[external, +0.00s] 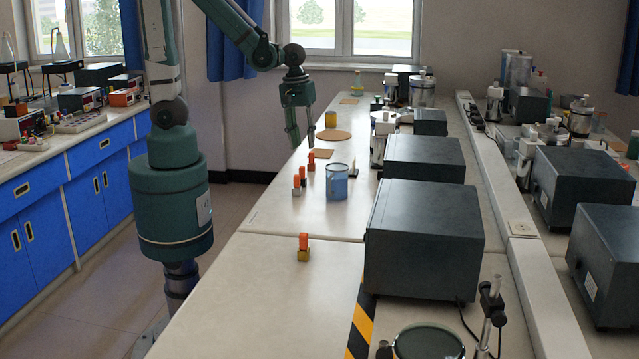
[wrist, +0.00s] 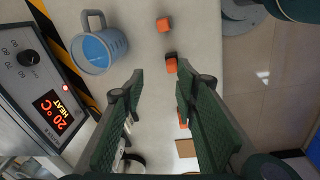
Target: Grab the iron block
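Several small blocks with orange tops stand on the bench. One has a silver-grey lower part (external: 296,192), left of the blue mug; it could be the iron block, but I cannot tell for sure. Another orange-topped block (external: 302,174) stands just behind it, and one more (external: 311,161) is further back. A block with a brassy yellow lower part (external: 303,255) stands nearer the camera. My gripper (external: 301,138) is open and empty above the bench. In the wrist view my gripper (wrist: 160,72) has orange tops (wrist: 163,24) (wrist: 172,66) ahead; a third is partly hidden by the right finger.
The blue mug (external: 337,182) stands beside the blocks; it also shows in the wrist view (wrist: 104,48). Dark boxy devices (external: 424,232) line the bench's right side. A heater with a red display (wrist: 45,90) is at left in the wrist view. The front-left bench is clear.

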